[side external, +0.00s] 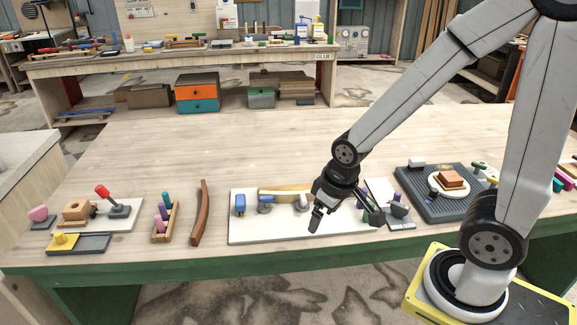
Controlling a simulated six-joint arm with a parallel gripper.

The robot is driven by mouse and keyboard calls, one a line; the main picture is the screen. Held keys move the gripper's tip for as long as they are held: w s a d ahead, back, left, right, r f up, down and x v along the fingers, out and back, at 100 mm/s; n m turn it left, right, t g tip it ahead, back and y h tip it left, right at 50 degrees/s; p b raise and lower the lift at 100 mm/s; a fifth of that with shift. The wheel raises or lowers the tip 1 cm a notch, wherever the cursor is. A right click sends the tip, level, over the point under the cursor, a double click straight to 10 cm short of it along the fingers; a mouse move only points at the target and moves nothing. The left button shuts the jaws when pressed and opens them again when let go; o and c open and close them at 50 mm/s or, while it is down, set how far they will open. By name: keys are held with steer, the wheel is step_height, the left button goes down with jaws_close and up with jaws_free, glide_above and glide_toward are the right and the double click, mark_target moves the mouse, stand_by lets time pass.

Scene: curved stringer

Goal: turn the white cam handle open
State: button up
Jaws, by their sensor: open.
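A white cam handle (303,201) shows on the pale board (265,229) in the middle of the workbench, just left of my gripper. It is small here and partly covered by the gripper, so its exact angle is unclear. My gripper (345,220) is open and points down over the right half of the board, its fingers spread wide with nothing between them. A light curved wooden strip (284,190) lies along the back of the board. A blue handle (240,203) stands at the board's left end.
A dark curved wooden piece (199,212) and a wooden rack of colored pegs (164,221) lie left of the board. A red-knobbed lever (104,191) stands farther left. A dark ribbed plate (432,204) with a wooden block (451,180) is to the right. The bench behind the board is clear.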

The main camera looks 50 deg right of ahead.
steer(key=c, duration=0.3)
steer(key=shift+w+d, duration=0.2)
steer(key=shift+w, duration=0.3)
steer(key=shift+c, duration=0.4)
steer(key=m+g+y, duration=0.3)
steer(key=m+g, duration=0.3)
steer(key=m, duration=0.3)
glide_toward(303, 196)
steer(key=a, duration=0.1)
steer(key=shift+s+d+f, duration=0.3)
steer(key=shift+d+f, duration=0.05)
steer(key=shift+f, duration=0.2)
steer(key=shift+f, duration=0.1)
steer(key=shift+x, duration=3.8)
steer(key=shift+c, duration=0.2)
